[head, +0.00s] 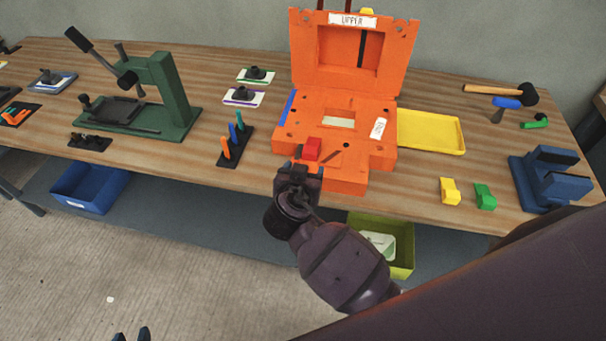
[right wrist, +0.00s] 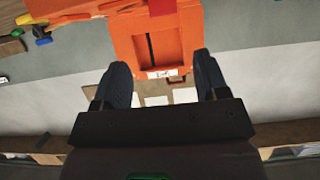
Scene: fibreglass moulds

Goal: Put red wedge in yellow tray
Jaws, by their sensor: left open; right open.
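The red wedge (head: 311,149) sits on the front part of the orange mould's lower block (head: 345,180). A red piece, likely the same wedge (right wrist: 162,7), shows at the top edge of the right wrist view. The yellow tray (head: 430,130) lies flat and empty right of the mould. My right gripper (head: 298,172) is close in front of the wedge in the head view, its fingers mostly hidden there. In the right wrist view its jaws (right wrist: 163,75) are apart with nothing between them. My left gripper (head: 132,336) is open and empty at the bottom edge, away from the table.
The mould's upright lid (head: 354,75) stands behind its lower block. A yellow block (head: 450,191), a green block (head: 485,196) and a blue fixture (head: 550,180) stand right of it. A peg rack (head: 235,145) and green press (head: 170,95) stand left. A hammer (head: 500,90) lies behind the tray.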

